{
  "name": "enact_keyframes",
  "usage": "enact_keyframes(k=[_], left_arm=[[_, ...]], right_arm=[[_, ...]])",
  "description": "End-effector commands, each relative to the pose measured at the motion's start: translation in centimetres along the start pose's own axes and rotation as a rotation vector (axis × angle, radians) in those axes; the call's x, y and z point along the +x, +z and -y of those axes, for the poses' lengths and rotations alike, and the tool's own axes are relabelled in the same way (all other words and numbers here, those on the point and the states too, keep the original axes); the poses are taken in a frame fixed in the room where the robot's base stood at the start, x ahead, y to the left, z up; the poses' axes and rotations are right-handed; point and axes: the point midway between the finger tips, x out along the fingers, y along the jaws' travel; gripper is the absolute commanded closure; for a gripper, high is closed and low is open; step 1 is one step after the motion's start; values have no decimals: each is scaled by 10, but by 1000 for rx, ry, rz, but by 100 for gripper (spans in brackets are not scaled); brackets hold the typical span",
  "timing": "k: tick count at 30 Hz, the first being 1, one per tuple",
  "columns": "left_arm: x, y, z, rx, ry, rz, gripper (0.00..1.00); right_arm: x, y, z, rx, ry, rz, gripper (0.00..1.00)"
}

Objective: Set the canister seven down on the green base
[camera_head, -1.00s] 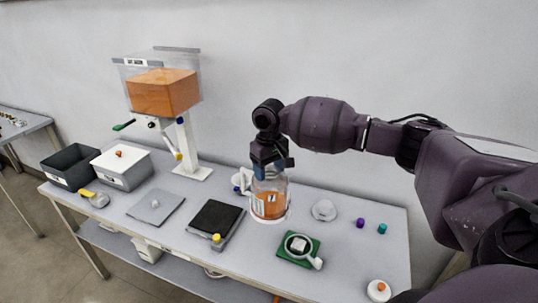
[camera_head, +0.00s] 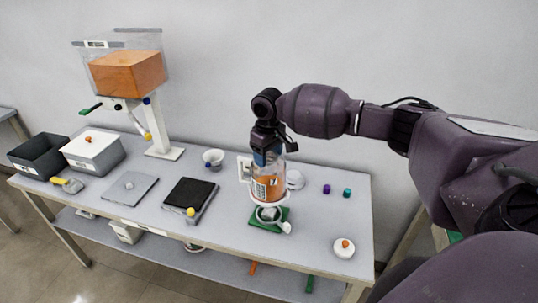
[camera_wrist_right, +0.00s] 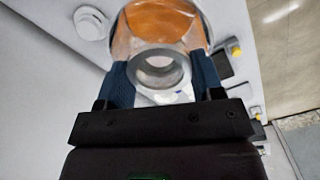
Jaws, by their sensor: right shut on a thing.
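My right gripper (camera_head: 267,156) is shut on the canister seven (camera_head: 268,188), a clear jar with orange contents and a white label. In the right wrist view the canister's neck (camera_wrist_right: 158,68) sits between the blue fingers of my right gripper (camera_wrist_right: 162,78). My left gripper is not in view.
A dispenser with an orange-filled hopper (camera_head: 128,72) stands at the back left. A black pad (camera_head: 190,193), a grey plate (camera_head: 132,187) and a white cup (camera_head: 213,157) are to the left. A white disc with an orange knob (camera_head: 344,247) is at the front right.

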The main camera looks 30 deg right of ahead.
Motion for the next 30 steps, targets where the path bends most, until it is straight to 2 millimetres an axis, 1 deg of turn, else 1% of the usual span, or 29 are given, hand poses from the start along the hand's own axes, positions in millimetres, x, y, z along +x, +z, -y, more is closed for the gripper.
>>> enact_keyframes(k=[8, 30], left_arm=[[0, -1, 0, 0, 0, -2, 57], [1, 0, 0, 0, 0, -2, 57]], right_arm=[[1, 0, 0, 1, 0, -1, 82], [55, 0, 0, 1, -1, 0, 82]])
